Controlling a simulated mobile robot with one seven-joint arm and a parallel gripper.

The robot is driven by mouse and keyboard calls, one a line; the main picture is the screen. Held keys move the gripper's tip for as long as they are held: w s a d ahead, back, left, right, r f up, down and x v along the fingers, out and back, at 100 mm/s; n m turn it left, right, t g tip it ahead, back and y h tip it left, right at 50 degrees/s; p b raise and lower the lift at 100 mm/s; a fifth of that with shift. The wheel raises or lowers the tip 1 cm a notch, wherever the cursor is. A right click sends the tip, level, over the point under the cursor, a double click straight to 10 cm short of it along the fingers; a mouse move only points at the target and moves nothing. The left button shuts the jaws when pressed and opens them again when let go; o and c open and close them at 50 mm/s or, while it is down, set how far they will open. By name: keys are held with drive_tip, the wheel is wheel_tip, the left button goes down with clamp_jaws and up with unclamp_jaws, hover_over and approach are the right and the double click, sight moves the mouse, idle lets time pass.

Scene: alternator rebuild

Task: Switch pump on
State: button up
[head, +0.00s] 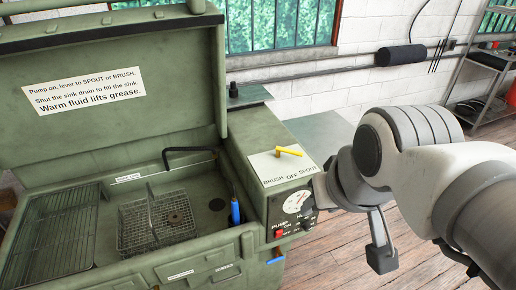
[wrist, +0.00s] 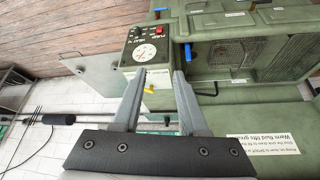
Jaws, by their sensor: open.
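The green parts washer (head: 125,268) stands with its lid raised. Its control box carries a front panel with a white round dial (head: 297,201) and a red PUMP switch (head: 279,233) at the lower left. I cannot tell which way the switch is set. The red switch also shows in the wrist view (wrist: 158,31), beyond the fingertips. My gripper (wrist: 160,74) is open and empty, apart from the panel. In the head view it hangs right of the box, partly hidden.
The sink holds a wire basket (head: 158,220) and a bent black spout (head: 188,150). A blue-handled item (head: 235,212) stands at the sink's right side. A metal shelf rack (head: 490,85) stands at the far right. Wooden floor (head: 340,250) is open beside the washer.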

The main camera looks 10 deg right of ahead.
drive_tip(key=shift+f, duration=0.2)
drive_tip(key=shift+c, duration=1.2)
drive_tip(key=w+f+m+b, duration=0.1)
drive_tip(key=f+m, duration=0.1)
drive_tip(key=w+f+m+b, duration=0.1)
drive_tip(key=f+b, duration=0.1)
drive_tip(key=f+m+y+b, duration=0.1)
drive_tip(key=f+m+b, duration=0.1)
drive_tip(key=shift+w+a+f+m, duration=0.1)
drive_tip(key=shift+w+a+m, duration=0.2)
drive_tip(key=shift+w, duration=0.1)
clamp_jaws()
drive_tip(key=w+d+f+m+b, duration=0.1)
drive_tip(key=w+f+m+b, duration=0.2)
drive_tip(key=f+m+b, duration=0.3)
drive_tip(key=w+d+f+m+b, duration=0.1)
drive_tip(key=w+f+m+b, duration=0.3)
drive_tip(key=f+m, duration=0.8)
drive_tip(key=w+d+f+m+b, duration=0.2)
drive_tip(key=w+f+m+b, duration=0.1)
drive_tip(key=f+m+b, duration=0.5)
drive_tip(key=shift+w+f+m, duration=0.3)
drive_tip(key=shift+f+m, duration=0.35)
drive_tip(key=shift+m, duration=0.05)
